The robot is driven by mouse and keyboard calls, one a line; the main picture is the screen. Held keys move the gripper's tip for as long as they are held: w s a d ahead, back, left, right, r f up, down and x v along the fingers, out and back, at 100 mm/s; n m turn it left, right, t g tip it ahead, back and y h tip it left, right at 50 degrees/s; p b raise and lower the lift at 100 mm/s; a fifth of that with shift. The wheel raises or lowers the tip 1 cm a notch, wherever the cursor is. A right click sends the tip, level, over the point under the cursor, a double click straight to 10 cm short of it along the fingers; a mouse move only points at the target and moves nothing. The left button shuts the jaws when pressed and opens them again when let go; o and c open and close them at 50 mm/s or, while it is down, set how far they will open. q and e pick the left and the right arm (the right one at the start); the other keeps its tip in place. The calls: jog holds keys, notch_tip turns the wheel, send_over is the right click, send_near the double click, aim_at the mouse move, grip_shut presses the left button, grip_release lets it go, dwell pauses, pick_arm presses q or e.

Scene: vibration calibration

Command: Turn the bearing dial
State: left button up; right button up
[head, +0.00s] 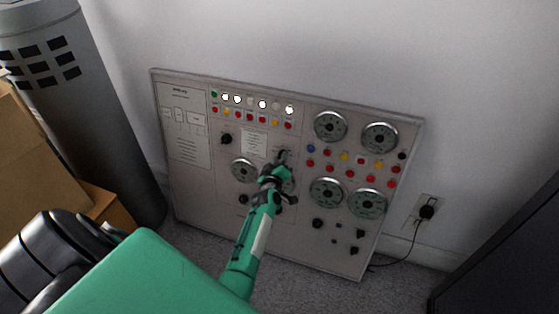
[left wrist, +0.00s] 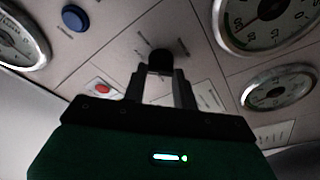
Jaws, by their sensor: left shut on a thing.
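A grey control panel (head: 210,210) with gauges, buttons and black knobs leans against the wall in the head view. My left gripper (head: 283,157) reaches up to the middle of the panel. In the left wrist view the two fingers of my left gripper (left wrist: 160,76) are shut on a small black dial knob (left wrist: 160,61), one finger on each side. In the head view the gripper mostly hides this knob. The labels by it are too small to read, so I cannot tell from them that it is the bearing dial. My right gripper is not in view.
Round gauges (head: 331,126) fill the panel's right side. A blue button (left wrist: 74,17) and a red button (left wrist: 102,88) are near the held knob. A grey cylinder (head: 100,120) and cardboard boxes (head: 35,150) stand left; a dark cabinet (head: 500,250) stands right. A cable runs to a wall socket (head: 428,208).

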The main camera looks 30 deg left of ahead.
pick_arm(q)
jog(key=o, duration=1)
jog(key=shift+c, duration=0.2)
jog(key=shift+s, duration=0.1)
jog(key=p+v, duration=0.1)
jog(key=v, duration=1.2)
jog(key=shift+s+p, duration=0.35)
jog(key=shift+p, duration=0.05)
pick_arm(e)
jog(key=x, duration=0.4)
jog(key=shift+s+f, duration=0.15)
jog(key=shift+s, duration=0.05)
pick_arm(q)
jog(key=shift+d, duration=0.15)
